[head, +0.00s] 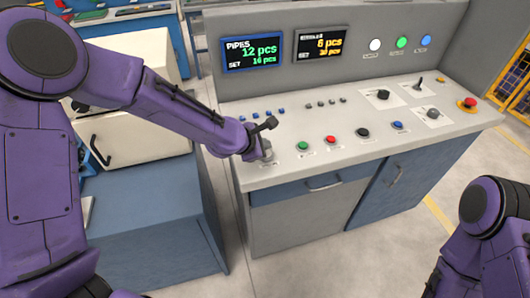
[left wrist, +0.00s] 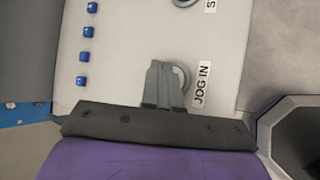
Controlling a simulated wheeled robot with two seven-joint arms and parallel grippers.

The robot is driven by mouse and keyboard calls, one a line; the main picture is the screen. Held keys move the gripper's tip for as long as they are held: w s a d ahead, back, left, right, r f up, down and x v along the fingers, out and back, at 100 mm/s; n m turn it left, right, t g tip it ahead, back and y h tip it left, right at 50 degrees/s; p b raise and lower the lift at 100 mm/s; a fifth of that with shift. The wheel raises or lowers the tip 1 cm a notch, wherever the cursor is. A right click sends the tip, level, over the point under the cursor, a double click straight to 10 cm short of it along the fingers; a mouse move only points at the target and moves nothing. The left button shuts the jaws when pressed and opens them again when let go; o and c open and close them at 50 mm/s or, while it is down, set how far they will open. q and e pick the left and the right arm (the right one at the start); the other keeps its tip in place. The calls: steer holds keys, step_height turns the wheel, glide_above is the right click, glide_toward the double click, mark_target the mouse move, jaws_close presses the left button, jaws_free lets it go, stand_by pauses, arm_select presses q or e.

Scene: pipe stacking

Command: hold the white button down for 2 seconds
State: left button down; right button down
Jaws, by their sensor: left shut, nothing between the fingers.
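In the left wrist view, the white button (left wrist: 182,74) has a pale grey rim and sits beside a "JOG IN" label (left wrist: 202,84). My left gripper (left wrist: 164,66) is shut and empty, with its fingertips over the button's left part. I cannot tell whether the fingers touch the button or whether it is pressed in. In the head view my left gripper (head: 266,153) is at the panel's front left corner and hides most of the button. My right gripper is out of view; only part of my right arm shows at the lower right.
The console panel (head: 330,170) carries a green button (head: 303,146), a red button (head: 330,140), a black button (head: 362,132) and a blue button (head: 397,125) in the front row. A red emergency stop (head: 467,103) is at the right. Two displays and three lamps stand behind.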

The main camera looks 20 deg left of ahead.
arm_select(q)
steer(key=shift+f, duration=0.1)
stand_by(0.5)
steer(key=shift+f, duration=0.3)
steer(key=shift+f, duration=0.4)
stand_by(1.7)
steer(key=shift+r, duration=0.1)
stand_by(1.3)
steer(key=shift+r+p, duration=0.7)
steer(key=shift+r, duration=0.1)
step_height(320, 180, up, 5)
steer(key=p, duration=0.5)
